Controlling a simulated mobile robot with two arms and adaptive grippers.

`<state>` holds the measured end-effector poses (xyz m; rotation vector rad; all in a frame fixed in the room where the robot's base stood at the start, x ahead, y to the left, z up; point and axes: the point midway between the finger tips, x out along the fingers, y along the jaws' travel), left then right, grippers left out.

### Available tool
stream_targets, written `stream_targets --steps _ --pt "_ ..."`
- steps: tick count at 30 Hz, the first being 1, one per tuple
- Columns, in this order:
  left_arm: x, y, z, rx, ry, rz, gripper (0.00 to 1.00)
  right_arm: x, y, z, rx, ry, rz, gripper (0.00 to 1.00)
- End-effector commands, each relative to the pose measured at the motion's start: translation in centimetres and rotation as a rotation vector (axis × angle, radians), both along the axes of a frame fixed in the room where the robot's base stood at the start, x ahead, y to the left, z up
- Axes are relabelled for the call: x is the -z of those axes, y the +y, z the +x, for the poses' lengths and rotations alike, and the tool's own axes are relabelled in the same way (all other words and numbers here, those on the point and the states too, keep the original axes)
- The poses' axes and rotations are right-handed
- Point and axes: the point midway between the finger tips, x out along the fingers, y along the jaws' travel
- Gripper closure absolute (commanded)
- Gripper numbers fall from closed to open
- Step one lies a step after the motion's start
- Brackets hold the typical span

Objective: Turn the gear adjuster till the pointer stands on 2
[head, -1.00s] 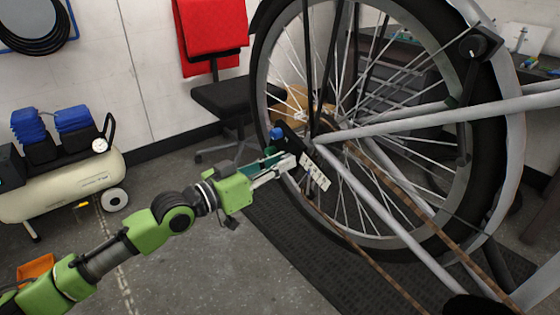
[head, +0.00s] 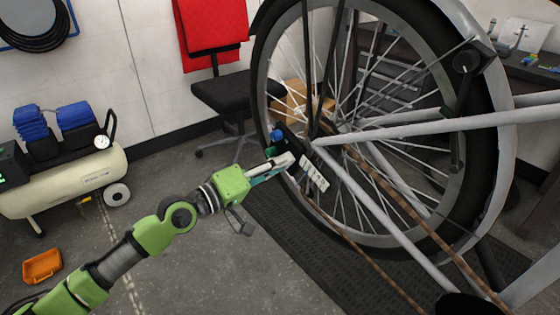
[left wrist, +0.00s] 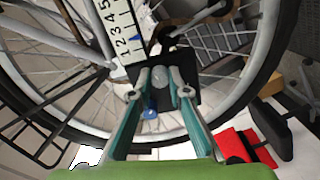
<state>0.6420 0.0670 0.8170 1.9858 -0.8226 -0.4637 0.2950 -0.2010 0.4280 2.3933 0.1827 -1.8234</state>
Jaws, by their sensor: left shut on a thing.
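The gear adjuster is a dark bracket by the rear wheel hub, with a white number plate (head: 314,172) marked 1 to 5. The plate also shows in the left wrist view (left wrist: 118,28). A small blue pointer (left wrist: 136,39) lies at the plate's edge near the low numbers; I cannot tell its exact mark. My left gripper (head: 288,161) is shut on the round grey adjuster knob (left wrist: 160,77), with one teal finger on each side in the left wrist view. A blue part (head: 277,135) sits on the bracket beside the gripper. My right gripper is out of view.
The bike's rear wheel (head: 262,75) and grey frame tubes (head: 430,125) are close to the gripper. A compressor (head: 65,180), an orange tray (head: 42,266) and a black chair (head: 222,92) stand to the left. The floor left of the mat is mostly clear.

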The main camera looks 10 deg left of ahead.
Motion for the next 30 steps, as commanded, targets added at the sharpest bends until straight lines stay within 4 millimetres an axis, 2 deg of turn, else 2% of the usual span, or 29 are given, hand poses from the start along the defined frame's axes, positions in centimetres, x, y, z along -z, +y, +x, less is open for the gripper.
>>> stream_targets --steps 9,25,26,27,30 --pt "0.1 0.0 0.0 0.0 0.081 -0.078 1.0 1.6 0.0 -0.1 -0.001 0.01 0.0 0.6" --pt "0.2 0.0 0.0 0.0 0.095 -0.09 1.0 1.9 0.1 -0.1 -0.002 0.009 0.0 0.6" --pt "0.2 0.0 0.0 0.0 0.095 -0.09 0.75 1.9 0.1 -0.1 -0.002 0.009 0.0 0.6" --pt "0.2 0.0 0.0 0.0 0.095 -0.09 0.66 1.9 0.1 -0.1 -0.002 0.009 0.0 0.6" --pt "0.1 0.0 0.0 0.0 0.093 -0.09 0.66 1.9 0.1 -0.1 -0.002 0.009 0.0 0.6"
